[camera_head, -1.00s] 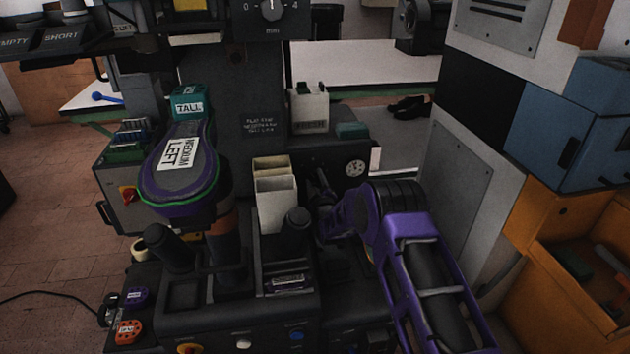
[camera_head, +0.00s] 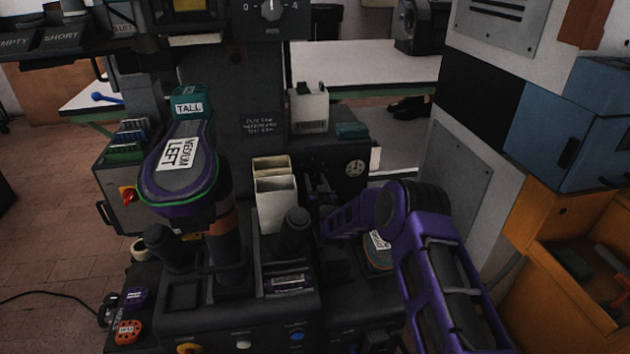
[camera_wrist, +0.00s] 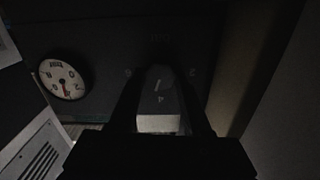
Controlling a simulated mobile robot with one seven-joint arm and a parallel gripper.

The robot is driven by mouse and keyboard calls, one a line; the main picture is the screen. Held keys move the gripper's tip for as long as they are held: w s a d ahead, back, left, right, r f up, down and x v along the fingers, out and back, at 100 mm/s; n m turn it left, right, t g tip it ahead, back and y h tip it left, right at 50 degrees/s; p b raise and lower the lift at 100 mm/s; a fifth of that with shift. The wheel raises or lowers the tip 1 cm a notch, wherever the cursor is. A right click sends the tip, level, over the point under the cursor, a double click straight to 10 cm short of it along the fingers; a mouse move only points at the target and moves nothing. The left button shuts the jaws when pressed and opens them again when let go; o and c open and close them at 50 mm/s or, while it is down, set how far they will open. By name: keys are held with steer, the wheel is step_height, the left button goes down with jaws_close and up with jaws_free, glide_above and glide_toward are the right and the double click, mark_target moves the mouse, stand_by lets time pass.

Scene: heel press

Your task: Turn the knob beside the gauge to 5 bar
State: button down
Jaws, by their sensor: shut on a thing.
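The gauge (camera_wrist: 60,76) is a round white dial at the left of the wrist view. Its red needle points down in the picture; its small numerals look turned over, and I cannot read the value surely. The gauge also shows small in the head view (camera_head: 355,168). The knob (camera_wrist: 158,84) is a dark grip with a light pointer mark, right of the gauge in the wrist view. Faint numerals surround it. My gripper (camera_wrist: 160,108) is shut on the knob, a dark finger on either side. In the head view the knob is not clearly visible.
White bins (camera_head: 275,205) and a dark upright post (camera_head: 295,230) stand left of my arm. A shoe form labelled MEDIUM LEFT (camera_head: 178,168) stands farther left. A grey cabinet (camera_head: 455,190) is close on the right. A labelled orange-edged thing (camera_head: 378,262) lies below my arm.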

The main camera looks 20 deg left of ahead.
steer(key=shift+f+m, duration=0.1)
steer(key=shift+m, duration=1.9)
steer(key=shift+c, duration=1.8)
jaws_free()
steer(key=shift+s, duration=0.1)
steer(key=p+v, duration=0.2)
steer(key=v, duration=1.5)
steer(key=shift+d, duration=0.15)
steer(key=shift+s, duration=0.1)
